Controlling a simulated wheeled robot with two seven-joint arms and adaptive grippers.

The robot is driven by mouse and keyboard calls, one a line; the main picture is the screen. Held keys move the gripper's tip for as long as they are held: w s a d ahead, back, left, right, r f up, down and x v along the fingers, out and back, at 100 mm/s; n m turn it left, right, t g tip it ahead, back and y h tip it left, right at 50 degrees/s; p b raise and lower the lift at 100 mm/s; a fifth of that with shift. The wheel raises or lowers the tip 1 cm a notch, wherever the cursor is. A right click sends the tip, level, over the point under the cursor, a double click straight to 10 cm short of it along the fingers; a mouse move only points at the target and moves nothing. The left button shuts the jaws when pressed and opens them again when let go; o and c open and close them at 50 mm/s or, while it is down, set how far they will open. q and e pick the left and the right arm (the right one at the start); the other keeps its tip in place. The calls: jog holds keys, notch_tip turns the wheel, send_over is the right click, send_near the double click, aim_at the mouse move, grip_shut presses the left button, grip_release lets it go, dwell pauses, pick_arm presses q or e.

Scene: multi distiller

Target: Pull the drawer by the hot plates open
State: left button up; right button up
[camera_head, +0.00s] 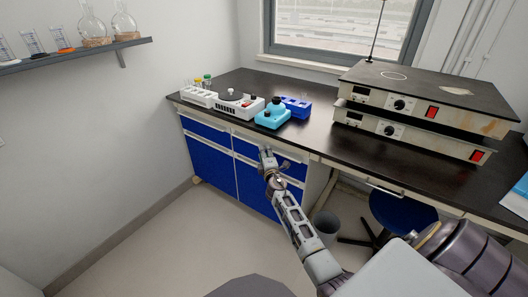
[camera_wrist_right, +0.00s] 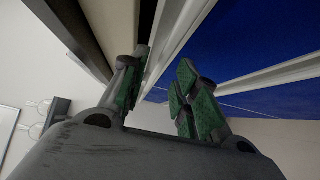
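The two stacked hot plates, upper (camera_head: 440,92) and lower (camera_head: 410,136), stand on the right part of the black bench (camera_head: 325,138). Under the bench edge below them is a pale drawer front with a metal handle (camera_head: 384,189). To the left is a cabinet with blue drawer and door fronts (camera_head: 208,132). My right gripper (camera_head: 274,157) is at the upper right blue front, near its top edge. In the wrist view its green-padded fingers (camera_wrist_right: 160,92) are apart, with a pale rail (camera_wrist_right: 168,45) running between them; contact is unclear. My left gripper is out of view.
A white device (camera_head: 238,106), a turquoise device (camera_head: 272,115) and a blue rack (camera_head: 296,107) stand on the bench. A shelf with glassware (camera_head: 92,28) is on the left wall. The floor at left is clear.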

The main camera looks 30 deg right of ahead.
jog(key=shift+x, duration=1.2)
grip_shut()
